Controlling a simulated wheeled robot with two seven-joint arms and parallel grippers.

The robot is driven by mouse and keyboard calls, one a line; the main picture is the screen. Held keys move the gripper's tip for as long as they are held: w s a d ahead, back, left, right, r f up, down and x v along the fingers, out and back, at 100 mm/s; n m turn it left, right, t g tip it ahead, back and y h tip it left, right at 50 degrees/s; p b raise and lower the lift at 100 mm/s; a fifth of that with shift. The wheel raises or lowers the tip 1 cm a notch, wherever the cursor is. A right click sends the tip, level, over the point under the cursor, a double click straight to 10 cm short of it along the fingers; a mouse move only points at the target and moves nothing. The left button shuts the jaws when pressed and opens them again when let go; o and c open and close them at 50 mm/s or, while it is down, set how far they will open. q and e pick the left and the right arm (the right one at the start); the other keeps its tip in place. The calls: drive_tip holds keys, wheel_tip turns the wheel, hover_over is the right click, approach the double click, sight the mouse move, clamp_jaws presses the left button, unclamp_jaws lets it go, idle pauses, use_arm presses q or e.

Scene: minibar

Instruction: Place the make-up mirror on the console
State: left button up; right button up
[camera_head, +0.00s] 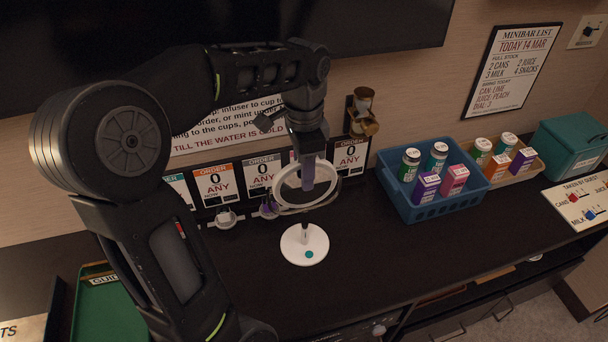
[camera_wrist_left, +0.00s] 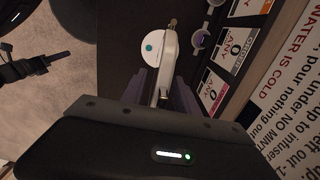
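The make-up mirror has a white round base (camera_head: 304,258) with a teal dot, a short stem and a white ring-shaped head (camera_head: 290,201). It is upright over the dark console (camera_head: 360,265); whether the base bears on the top is hard to tell. My left gripper (camera_head: 307,182) comes down from above at the head. In the left wrist view its fingers (camera_wrist_left: 163,88) lie close on both sides of the edge-on mirror (camera_wrist_left: 168,50) and look shut on it. A dark part at the left there (camera_wrist_left: 35,66) looks like my right gripper; its fingers are unclear.
A blue crate (camera_head: 433,207) with several bottles and cartons stands to the right, with a tan tray and teal box (camera_head: 570,150) beyond. Order cards and small cups (camera_head: 226,218) line the wall behind. A green tray (camera_head: 105,300) is at left. The console front is clear.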

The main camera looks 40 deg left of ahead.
use_arm(q)
wheel_tip(320, 180, up, 4)
drive_tip(key=shift+w+f, duration=0.1)
drive_tip(key=shift+f, duration=0.15)
wheel_tip(320, 180, up, 6)
drive_tip(key=p, duration=0.3)
drive_tip(key=shift+f, duration=0.1)
drive_tip(key=shift+r+p, duration=0.55)
drive_tip(key=shift+p, duration=0.05)
